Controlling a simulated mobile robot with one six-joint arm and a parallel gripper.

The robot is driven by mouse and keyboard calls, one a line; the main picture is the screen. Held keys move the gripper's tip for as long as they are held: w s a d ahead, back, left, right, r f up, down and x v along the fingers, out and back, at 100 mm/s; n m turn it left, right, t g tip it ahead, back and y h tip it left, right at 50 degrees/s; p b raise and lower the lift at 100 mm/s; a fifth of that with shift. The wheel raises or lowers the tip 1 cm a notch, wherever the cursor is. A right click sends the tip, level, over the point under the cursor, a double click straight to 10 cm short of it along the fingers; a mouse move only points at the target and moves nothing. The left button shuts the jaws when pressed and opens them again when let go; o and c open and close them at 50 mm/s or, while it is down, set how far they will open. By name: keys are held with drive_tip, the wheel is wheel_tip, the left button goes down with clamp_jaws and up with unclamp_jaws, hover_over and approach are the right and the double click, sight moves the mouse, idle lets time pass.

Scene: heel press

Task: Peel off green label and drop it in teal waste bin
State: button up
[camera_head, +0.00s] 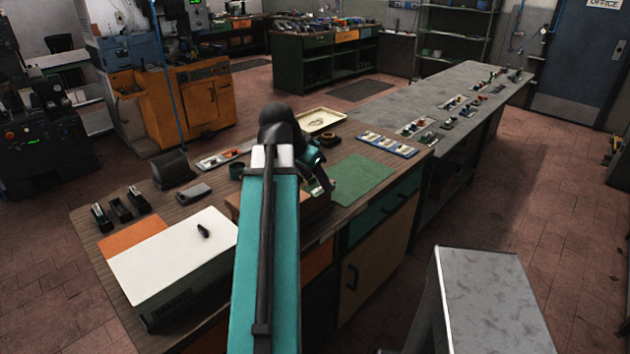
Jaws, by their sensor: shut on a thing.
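My gripper (322,183) is beyond the end of my teal arm link, low over a brown block or box (318,205) on the wooden workbench (85,222). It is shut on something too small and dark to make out. I cannot pick out the green label, and my arm hides part of the work area. A small dark teal cup-like container (236,172) stands on the bench left of my arm; I cannot tell whether it is the waste bin. A flat green mat (360,180) lies right of my gripper.
A white-topped machine (172,255) fills the bench's near left, beside several small black devices (121,209). A cream tray (320,120), a dark ring (331,140) and a blue rack (388,145) lie behind my gripper. A grey stand (490,300) is at front right.

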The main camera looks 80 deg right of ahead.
drive_tip(key=shift+r, duration=0.1)
idle(0.3)
drive_tip(key=shift+w, duration=0.6)
drive_tip(key=w+a+f+n+t, duration=0.1)
drive_tip(key=w+a+n, duration=0.2)
drive_tip(key=w, duration=0.8)
drive_tip(key=w+a+f+n+t+b, duration=0.1)
drive_tip(key=w+a, duration=0.4)
drive_tip(key=w, duration=0.6)
drive_tip(key=w+a+f+n+t, duration=0.1)
drive_tip(key=w+a+n, duration=0.3)
drive_tip(key=w, duration=0.7)
drive_tip(key=shift+w+n+t, duration=0.1)
drive_tip(key=shift+n+t, duration=0.8)
drive_tip(key=shift+n, duration=0.1)
drive_tip(key=w+a+f+n+t+y+b, duration=0.15)
drive_tip(key=w+a+n, duration=0.25)
drive_tip(key=w+a, duration=0.75)
drive_tip(key=w+a+f+n+t+y, duration=0.15)
drive_tip(key=w+a+n, duration=0.35)
drive_tip(key=w+a, duration=0.7)
drive_tip(key=w+a+n+t+y, duration=0.1)
drive_tip(key=a+n, duration=0.4)
drive_tip(key=a, duration=2)
drive_tip(key=shift+w+a+f+n+y+b, duration=0.25)
drive_tip(key=shift+w+n+y+b, duration=0.1)
drive_tip(key=shift+w+y, duration=0.25)
